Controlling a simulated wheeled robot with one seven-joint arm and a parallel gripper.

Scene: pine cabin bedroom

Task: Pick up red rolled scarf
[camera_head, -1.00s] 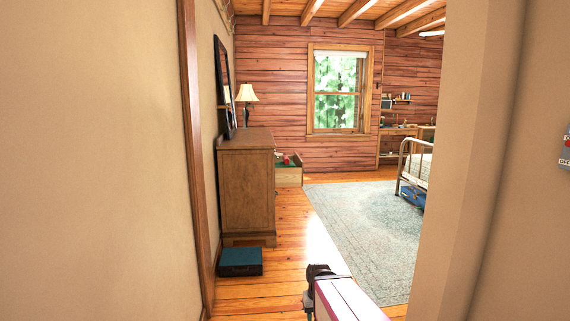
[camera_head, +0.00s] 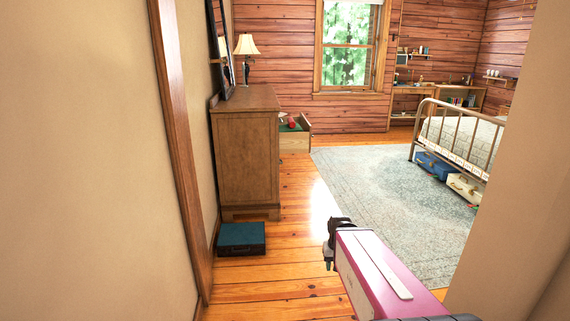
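A small red thing (camera_head: 292,123), perhaps the red rolled scarf, shows in the open drawer (camera_head: 296,142) of the wooden dresser (camera_head: 247,165). It is too small and far to be sure of. Something green and something pale lie in the drawer with it. My gripper (camera_head: 329,262) is at the end of my pink and white arm, low in the middle of the view. It is far from the drawer, on the near side of the room, pointing down. Its fingers are too small and dark to tell whether they are open.
A doorway frames the view, with a wall and trim (camera_head: 180,150) at left and a wall (camera_head: 505,230) at right. A dark teal case (camera_head: 242,238) lies on the floor before the dresser. A rug (camera_head: 400,195) and bed (camera_head: 465,135) are at right. The floor between is clear.

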